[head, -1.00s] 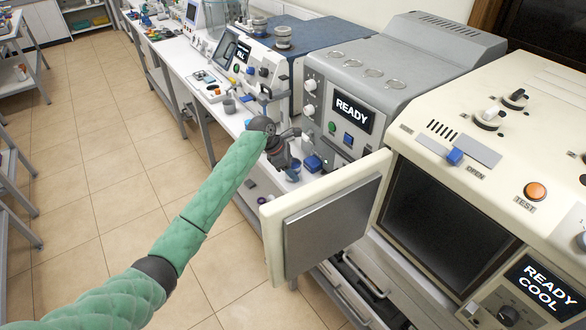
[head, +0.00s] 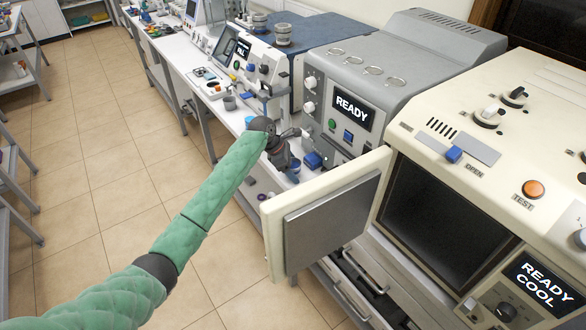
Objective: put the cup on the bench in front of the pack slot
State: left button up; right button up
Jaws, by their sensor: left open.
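My left gripper (head: 292,165) reaches down over the bench in front of the grey machine marked READY. It is small and dark here; its jaws are open. A small blue cup (head: 293,174) stands on the white bench (head: 266,177) right by the gripper and is partly hidden by it. I cannot tell whether the jaws touch the cup. I cannot pick out the pack slot for certain. My right gripper is out of view.
A blue object (head: 313,160) lies just right of the gripper. The cream oven's open door (head: 328,215) stands close in front, at the right. Open floor (head: 105,190) lies to the left.

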pick_arm(q)
jog(key=shift+a+r, duration=0.1)
jog(key=shift+r, duration=0.05)
jog(key=b+v, duration=0.1)
jog(key=v, duration=0.3)
jog(key=shift+b, duration=0.4)
jog(key=b+v, duration=0.2)
jog(key=v, duration=0.6)
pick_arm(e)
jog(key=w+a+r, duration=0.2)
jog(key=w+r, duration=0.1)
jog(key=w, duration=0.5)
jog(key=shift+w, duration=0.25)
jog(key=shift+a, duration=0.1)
